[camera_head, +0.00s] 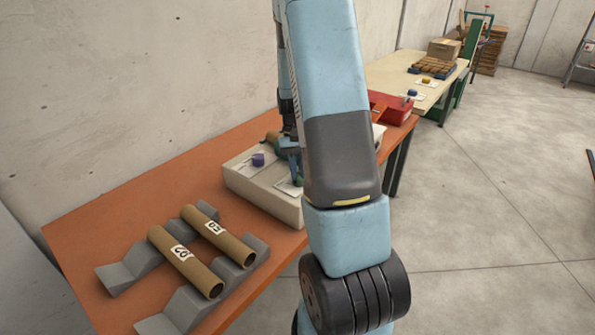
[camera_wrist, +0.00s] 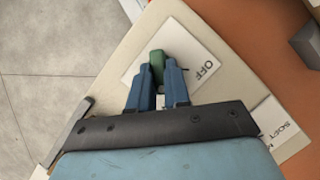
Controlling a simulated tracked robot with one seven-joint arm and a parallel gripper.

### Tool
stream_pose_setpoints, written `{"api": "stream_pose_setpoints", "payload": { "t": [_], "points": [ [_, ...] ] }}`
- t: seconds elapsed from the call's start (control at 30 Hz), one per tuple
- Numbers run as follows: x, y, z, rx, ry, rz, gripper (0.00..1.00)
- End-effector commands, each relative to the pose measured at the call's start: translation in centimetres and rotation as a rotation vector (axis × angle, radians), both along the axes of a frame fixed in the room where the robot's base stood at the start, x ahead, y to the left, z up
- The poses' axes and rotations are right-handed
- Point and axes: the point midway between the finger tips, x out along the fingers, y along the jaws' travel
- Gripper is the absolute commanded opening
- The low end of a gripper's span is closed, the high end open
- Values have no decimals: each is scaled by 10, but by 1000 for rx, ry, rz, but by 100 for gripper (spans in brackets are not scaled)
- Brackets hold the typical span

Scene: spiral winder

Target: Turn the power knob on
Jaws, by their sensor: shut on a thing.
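The green knob (camera_wrist: 157,60) stands on a white plate (camera_wrist: 195,47) that carries the word OFF. My gripper (camera_wrist: 156,72) has its two blue fingers on either side of the knob and is shut on it. The knob's far end shows between the fingertips; the rest is hidden. In the wrist view the knob points up the picture, not straight at the word OFF. In the head view my gripper (camera_head: 293,158) reaches down to the cream box (camera_head: 274,203), and the green knob (camera_head: 298,181) shows only slightly behind my arm.
A purple knob (camera_head: 258,159) sits on the same box. Two cardboard tubes (camera_head: 186,262) lie on grey cradles on the orange table (camera_head: 105,212). A red bin (camera_head: 392,107) and a farther table (camera_head: 400,72) stand behind. Open floor lies to the right.

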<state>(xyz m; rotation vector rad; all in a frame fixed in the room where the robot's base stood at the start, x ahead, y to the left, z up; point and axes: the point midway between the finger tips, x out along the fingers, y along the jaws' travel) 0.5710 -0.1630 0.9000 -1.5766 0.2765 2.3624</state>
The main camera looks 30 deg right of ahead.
Motion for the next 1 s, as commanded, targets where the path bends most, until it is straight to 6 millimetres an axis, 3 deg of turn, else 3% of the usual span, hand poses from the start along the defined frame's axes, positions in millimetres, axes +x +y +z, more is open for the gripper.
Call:
{"api": "stream_pose_setpoints", "payload": {
  "t": [0.5, 0.53, 0.77, 1.0],
  "points": [
    [2, -1, 1, -3, -5, -20, 0],
    [2, -1, 1, -3, -5, -20, 20],
    [1, -1, 0, -1, -3, -19, 42],
    [1, 0, 1, -1, -2, -18, 43]
  ]
}}
